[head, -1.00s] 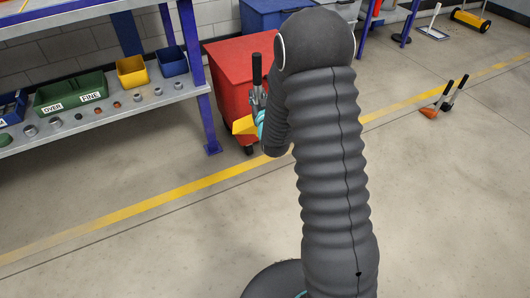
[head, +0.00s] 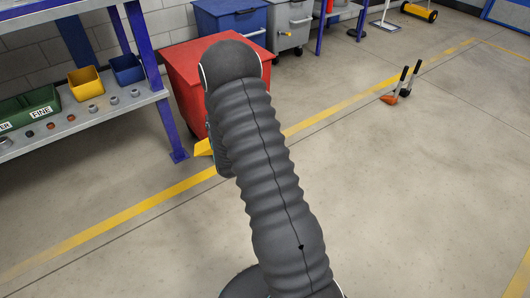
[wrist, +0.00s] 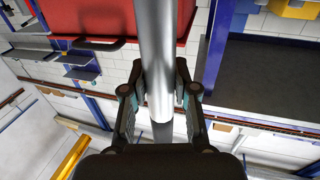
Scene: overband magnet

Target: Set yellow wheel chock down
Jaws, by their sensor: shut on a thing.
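The yellow wheel chock (head: 204,147) shows in the head view as a small yellow wedge at the left edge of my arm, in front of the red bin. Most of it is hidden behind the arm. In the wrist view a shiny grey metal bar (wrist: 156,50), apparently the chock's handle, runs down between the fingers of my gripper (wrist: 160,95). My gripper is shut on this bar from both sides. The yellow wedge cannot be made out for certain in the wrist view. I cannot tell whether the chock touches the floor.
A red bin (head: 188,75) stands behind my arm. A workbench (head: 110,112) with small bins is at the left. A yellow line (head: 130,205) crosses the floor.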

